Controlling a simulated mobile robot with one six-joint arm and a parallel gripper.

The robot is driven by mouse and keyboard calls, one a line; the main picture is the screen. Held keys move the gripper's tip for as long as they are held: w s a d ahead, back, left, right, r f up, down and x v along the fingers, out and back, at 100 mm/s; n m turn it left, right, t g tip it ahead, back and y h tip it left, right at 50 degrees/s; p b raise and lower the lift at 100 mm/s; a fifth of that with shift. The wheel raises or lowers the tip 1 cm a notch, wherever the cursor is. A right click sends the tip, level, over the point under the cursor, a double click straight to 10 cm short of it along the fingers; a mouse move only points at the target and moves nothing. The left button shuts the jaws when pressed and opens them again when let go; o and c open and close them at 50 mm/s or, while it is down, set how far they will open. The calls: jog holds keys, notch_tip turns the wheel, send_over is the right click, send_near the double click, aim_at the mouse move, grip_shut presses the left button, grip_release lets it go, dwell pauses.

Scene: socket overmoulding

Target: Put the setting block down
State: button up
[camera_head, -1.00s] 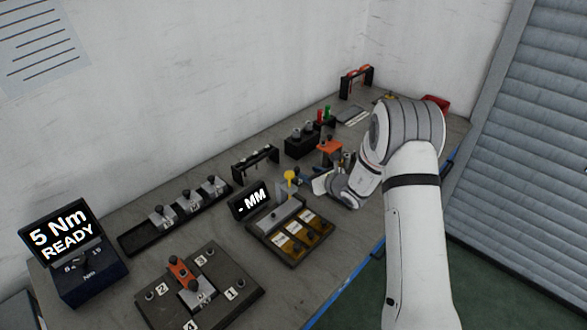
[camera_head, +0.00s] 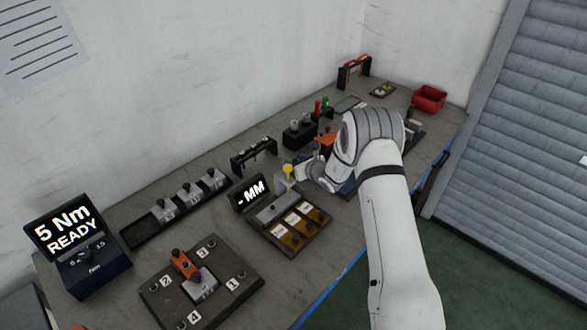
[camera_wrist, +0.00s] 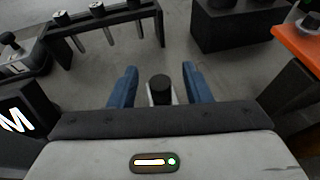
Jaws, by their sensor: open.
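In the wrist view, my gripper (camera_wrist: 160,80) has its two blue fingers apart. Between them stands a small upright piece with a black round top and a pale body (camera_wrist: 160,92), which looks like the setting block. A narrow gap shows on each side of its top, so the fingers do not appear to clamp it. Its foot is hidden by my gripper's body, so I cannot tell what it rests on. In the head view my gripper is near the yellow-topped gauge (camera_head: 287,170), mostly hidden by my wrist.
The MM display (camera_head: 252,194) is close on the left. A black rack with hanging pins (camera_wrist: 105,25) is ahead, a dark block (camera_wrist: 235,25) ahead right, and an orange-topped stand (camera_wrist: 300,48) right. A tray with amber compartments (camera_head: 290,241) lies nearer. A red bin (camera_head: 429,98) is at the far right.

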jog(key=shift+c, duration=0.4)
grip_shut()
jog(key=shift+w+r, duration=0.1)
jog(key=shift+r, duration=0.05)
